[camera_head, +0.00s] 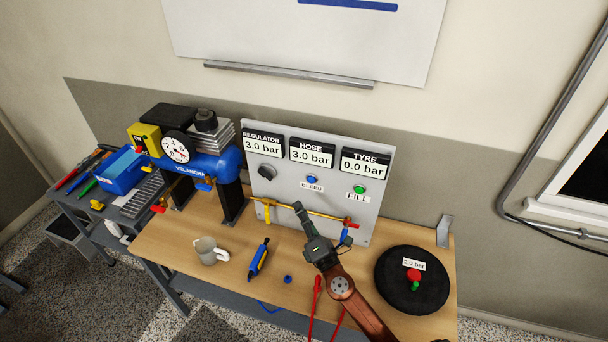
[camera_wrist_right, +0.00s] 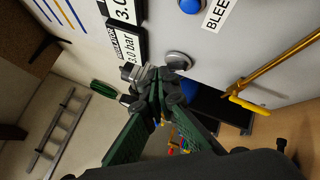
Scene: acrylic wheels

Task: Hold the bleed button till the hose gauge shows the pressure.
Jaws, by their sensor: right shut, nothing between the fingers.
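The grey-white panel (camera_head: 283,190) carries three displays: regulator (camera_head: 263,144) and hose gauge (camera_head: 312,153) both read 3.0 bar, tyre gauge (camera_head: 365,163) reads 0.0 bar. The blue bleed button (camera_head: 312,179) sits under the hose gauge, with its label below. It also shows at the top edge of the right wrist view (camera_wrist_right: 190,5). My right gripper (camera_head: 298,207) is shut and empty, its tips in front of the panel below and left of the bleed button in the head view. In the right wrist view its fingers (camera_wrist_right: 155,80) meet, apart from the button. My left gripper is not in view.
The regulator knob (camera_head: 267,171) and green fill button (camera_head: 359,190) flank the bleed button. A brass pipe (camera_head: 290,208) with a yellow valve handle crosses the panel. A blue compressor (camera_head: 212,165), a mug (camera_head: 208,250), a blue-and-black tool (camera_head: 259,258) and a black tyre (camera_head: 400,300) occupy the bench.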

